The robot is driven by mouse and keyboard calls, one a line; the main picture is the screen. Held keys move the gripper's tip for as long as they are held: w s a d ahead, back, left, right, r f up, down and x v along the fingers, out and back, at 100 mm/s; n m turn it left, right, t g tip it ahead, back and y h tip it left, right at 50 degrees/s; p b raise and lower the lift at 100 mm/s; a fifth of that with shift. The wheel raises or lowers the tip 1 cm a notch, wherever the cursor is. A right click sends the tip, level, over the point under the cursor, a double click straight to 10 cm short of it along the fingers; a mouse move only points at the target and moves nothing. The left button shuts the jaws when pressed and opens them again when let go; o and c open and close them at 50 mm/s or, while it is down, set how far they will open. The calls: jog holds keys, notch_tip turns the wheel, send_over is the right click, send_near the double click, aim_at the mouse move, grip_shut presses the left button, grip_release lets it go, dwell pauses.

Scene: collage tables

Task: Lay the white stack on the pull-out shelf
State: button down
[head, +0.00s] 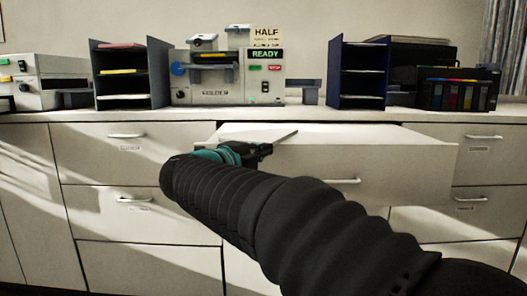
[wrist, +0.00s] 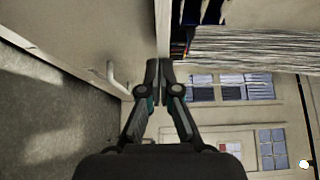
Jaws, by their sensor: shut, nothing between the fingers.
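A wide pale drawer-like unit (head: 420,160) is pulled out from the cabinet, right of centre in the head view; I take it as the pull-out shelf. Its top shows as a bright flat area (head: 345,134). I cannot pick out the white stack for certain; white on white blends there. My gripper (head: 268,149) is at the left part of the pulled-out unit, by its front edge, with a thin pale strip just beyond it. In the wrist view my gripper (wrist: 160,72) has its fingertips together and nothing between them. My arm hides part of the unit's front.
The countertop (head: 300,112) carries a machine with a READY sign (head: 225,80), dark letter racks (head: 360,75) and a printer with coloured cartridges (head: 458,92). A drawer handle (wrist: 115,76) is left of the fingers in the wrist view. A curtain (head: 498,50) hangs at far right.

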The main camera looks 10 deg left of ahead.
jog(key=w+p, duration=0.1)
jog(key=w+a, duration=0.1)
jog(key=w+p, duration=0.1)
jog(key=w, duration=0.1)
jog(key=shift+a+p, duration=0.35)
jog(key=shift+a, duration=0.05)
jog(key=s+d+b, duration=0.2)
jog(key=s, duration=0.2)
send_near(260, 142)
jog(key=s, duration=0.1)
jog(key=s+d, duration=0.1)
jog(key=s+f, duration=0.1)
jog(key=shift+s+d, duration=0.25)
